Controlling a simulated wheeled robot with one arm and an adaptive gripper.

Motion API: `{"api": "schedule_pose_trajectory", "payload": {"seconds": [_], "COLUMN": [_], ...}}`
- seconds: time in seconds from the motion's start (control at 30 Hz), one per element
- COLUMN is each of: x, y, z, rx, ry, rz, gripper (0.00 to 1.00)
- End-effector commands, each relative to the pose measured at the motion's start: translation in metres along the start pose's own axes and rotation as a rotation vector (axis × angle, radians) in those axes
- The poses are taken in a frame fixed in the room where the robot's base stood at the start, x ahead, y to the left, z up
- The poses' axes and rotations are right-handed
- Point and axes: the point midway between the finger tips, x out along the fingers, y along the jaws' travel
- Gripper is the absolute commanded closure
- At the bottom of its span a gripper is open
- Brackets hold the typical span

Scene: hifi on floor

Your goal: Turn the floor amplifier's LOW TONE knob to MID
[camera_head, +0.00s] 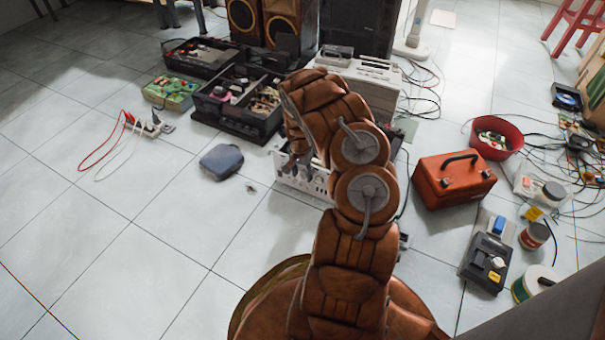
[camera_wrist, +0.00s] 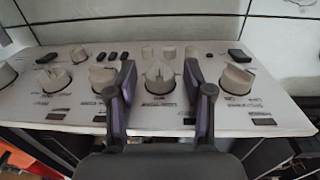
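The floor amplifier (camera_head: 289,176) is a pale silver box with a row of knobs, partly hidden behind my arm in the head view. The wrist view looks close onto its panel (camera_wrist: 75,111). A round pale knob (camera_wrist: 159,84) sits at the middle, with a dark label below it that looks like LOW TONE but is blurred. My gripper (camera_wrist: 159,68) is open, with one dark finger on each side of this knob. A gap shows between each finger and the knob. I cannot read the setting at which the knob points.
Similar knobs sit left (camera_wrist: 102,77) and right (camera_wrist: 236,79) of the fingers, with small black switches behind. On the floor, a red toolbox (camera_head: 453,181) stands right of the amplifier and a blue-grey pouch (camera_head: 221,161) lies left. The tiles at the front left are clear.

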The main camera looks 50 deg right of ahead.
Motion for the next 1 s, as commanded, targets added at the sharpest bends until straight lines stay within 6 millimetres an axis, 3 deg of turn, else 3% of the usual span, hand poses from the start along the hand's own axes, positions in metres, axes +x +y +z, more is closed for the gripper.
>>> {"api": "schedule_pose_trajectory", "payload": {"seconds": [0.03,0.47,1.0], "x": [0.0,0.0,-0.0032], "y": [0.0,-0.0003,-0.0009], "z": [0.0001,0.0002,0.0004], "rx": [0.0,-0.001,-0.001], "ry": [0.0,0.0,-0.001], "rz": [0.0,0.0,-0.051], "gripper": [0.57,1.0,1.0]}}
